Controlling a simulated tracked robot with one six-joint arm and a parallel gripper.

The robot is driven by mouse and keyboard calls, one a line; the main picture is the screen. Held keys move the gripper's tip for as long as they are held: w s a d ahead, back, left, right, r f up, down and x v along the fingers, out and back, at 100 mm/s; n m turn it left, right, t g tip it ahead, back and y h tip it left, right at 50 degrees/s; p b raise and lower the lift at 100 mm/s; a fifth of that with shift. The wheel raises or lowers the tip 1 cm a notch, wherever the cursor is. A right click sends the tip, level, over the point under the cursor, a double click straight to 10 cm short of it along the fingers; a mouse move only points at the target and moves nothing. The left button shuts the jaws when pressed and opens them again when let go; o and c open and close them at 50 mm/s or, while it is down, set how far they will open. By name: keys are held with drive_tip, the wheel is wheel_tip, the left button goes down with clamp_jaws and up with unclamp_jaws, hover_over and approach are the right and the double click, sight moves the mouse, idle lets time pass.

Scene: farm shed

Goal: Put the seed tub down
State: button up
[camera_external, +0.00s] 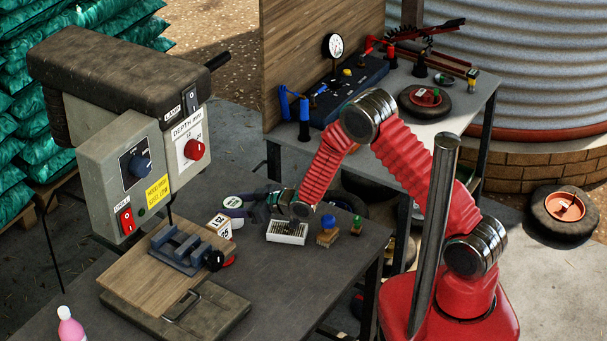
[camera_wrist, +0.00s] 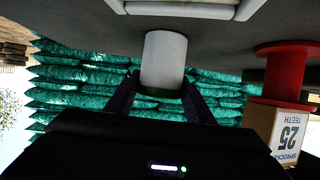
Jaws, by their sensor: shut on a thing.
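The seed tub (camera_wrist: 165,62) is a plain white cylinder in the wrist view, which is upside down. My gripper (camera_wrist: 161,84) is shut on it, with one dark finger on each side. One end of the tub is close to the dark bench top; I cannot tell whether it touches. In the external view my gripper (camera_external: 252,203) reaches low over the bench from the right, and the tub is small and partly hidden by the fingers there.
A white holder (camera_external: 287,232) and small stamps (camera_external: 327,232) lie right. The vice (camera_external: 185,248) and control box (camera_external: 140,165) stand left.

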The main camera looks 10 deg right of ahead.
drive_tip(key=o, duration=1.2)
drive_tip(key=shift+c, duration=0.2)
drive_tip(key=shift+r, duration=0.1)
drive_tip(key=shift+s+d+r, duration=0.1)
drive_tip(key=shift+s+d, duration=0.1)
drive_tip(key=shift+d, duration=0.1)
drive_tip(key=v, duration=1.1)
drive_tip(key=shift+s, duration=0.1)
drive_tip(key=shift+d, duration=0.1)
